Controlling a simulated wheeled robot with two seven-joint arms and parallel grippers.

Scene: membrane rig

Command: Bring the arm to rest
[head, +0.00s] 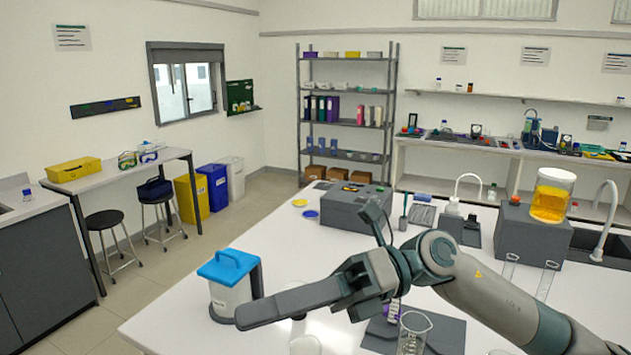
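My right arm (510,300) comes in from the lower right and reaches left over the white bench. My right gripper (250,315) is at its end, in front of the white jug with a blue lid (230,295) in the picture. One long grey finger shows clearly; the other cannot be made out, so I cannot tell whether the gripper is open or shut. Nothing is clearly seen held in it. I cannot tell whether it touches the jug. My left gripper is not in view.
A glass beaker (411,335) and a dark mat (445,335) are below the arm. A grey box (350,208) stands behind it. An amber-filled jar (551,195) sits on a grey block (532,236) at the right. The bench's left part (180,320) is clear.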

